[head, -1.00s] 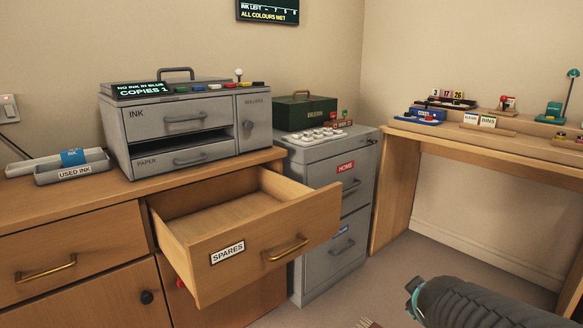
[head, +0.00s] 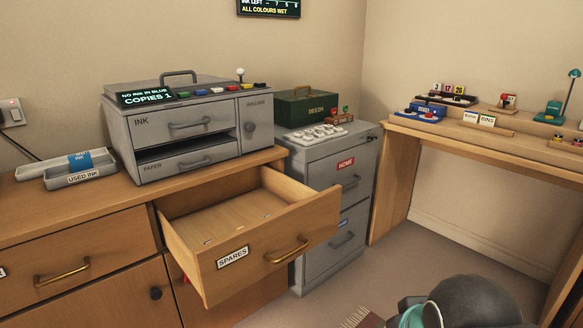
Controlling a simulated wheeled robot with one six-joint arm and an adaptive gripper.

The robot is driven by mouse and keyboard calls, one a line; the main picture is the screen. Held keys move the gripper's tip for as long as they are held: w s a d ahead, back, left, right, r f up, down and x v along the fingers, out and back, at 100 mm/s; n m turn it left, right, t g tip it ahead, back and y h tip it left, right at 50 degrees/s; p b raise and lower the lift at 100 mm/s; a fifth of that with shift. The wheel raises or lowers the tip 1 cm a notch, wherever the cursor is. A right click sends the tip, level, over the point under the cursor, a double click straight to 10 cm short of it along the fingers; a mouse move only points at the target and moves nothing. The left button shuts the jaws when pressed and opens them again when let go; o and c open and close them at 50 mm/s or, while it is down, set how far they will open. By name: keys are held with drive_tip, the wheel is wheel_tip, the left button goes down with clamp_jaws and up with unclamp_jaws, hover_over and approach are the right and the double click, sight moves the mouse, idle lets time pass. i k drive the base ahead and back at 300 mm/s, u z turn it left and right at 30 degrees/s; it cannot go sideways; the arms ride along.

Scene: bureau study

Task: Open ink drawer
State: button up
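The ink drawer (head: 158,132) is the upper front of the grey copier (head: 120,158) on the wooden bureau. It is labelled INK, has a grey bar handle (head: 190,125) and is shut. The paper drawer (head: 180,165) sits below it under a dark slot. The copier's screen (head: 145,97) reads NO INK IN BLUE, COPIES 1. Part of my arm shows at the bottom right, far from the copier. My gripper's fingers are not visible.
The spares drawer (head: 265,255) stands pulled out below the copier and juts into the room. A used ink tray (head: 85,180) lies left of the copier. A grey cabinet (head: 340,160) with a green box (head: 303,107) stands right.

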sight(148, 129)
drive_tip(key=u, duration=0.05)
drive_tip(key=k, duration=0.5)
drive_tip(key=u, duration=1.75)
drive_tip(key=i, duration=1.2)
drive_tip(key=z, duration=1.95)
